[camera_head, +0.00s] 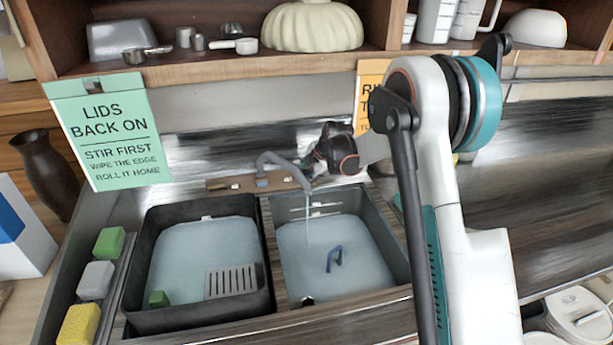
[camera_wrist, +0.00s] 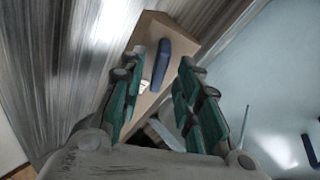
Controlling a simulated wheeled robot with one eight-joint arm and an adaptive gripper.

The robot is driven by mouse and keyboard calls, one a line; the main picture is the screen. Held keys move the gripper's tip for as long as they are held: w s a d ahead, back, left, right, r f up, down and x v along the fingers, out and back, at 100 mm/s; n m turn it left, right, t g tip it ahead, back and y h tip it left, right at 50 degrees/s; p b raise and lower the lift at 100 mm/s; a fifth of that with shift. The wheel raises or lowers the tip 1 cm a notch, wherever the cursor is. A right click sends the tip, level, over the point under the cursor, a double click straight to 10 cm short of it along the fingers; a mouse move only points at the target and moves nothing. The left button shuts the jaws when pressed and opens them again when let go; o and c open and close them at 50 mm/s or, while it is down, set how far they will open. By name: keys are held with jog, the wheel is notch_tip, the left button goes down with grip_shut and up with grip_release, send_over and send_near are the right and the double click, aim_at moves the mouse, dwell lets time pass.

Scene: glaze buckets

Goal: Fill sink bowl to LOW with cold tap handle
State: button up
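The tap (camera_head: 283,170) has a grey curved spout on a wooden block. A thin stream of water (camera_head: 308,228) falls from it into the right sink bowl (camera_head: 385,238), which holds pale water (camera_head: 300,265). Faint light lines cross its back wall; no level label is readable. My gripper (camera_head: 330,150) is at the right end of the tap block and hides the handle there in the head view. In the wrist view a blue handle (camera_wrist: 161,65) stands on the wooden block, between the teal fingers of my gripper (camera_wrist: 162,60). The fingers are open, with gaps on both sides of it.
A blue loop-shaped piece (camera_head: 335,258) shows in the right bowl. The left bowl (camera_head: 135,270) holds water, a slotted grate (camera_head: 230,281) and a green block (camera_head: 158,299). Sponges line the left edge. A shelf (camera_head: 210,67) with dishes and a green sign (camera_head: 110,135) stand behind.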

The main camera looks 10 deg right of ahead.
jog(key=shift+x, duration=0.95)
jog(key=shift+c, duration=0.6)
grip_shut()
jog(key=shift+m+t+b, duration=0.3)
jog(key=shift+m+b, duration=0.25)
jog(key=shift+m, duration=1.15)
jog(key=shift+o, duration=0.6)
grip_release()
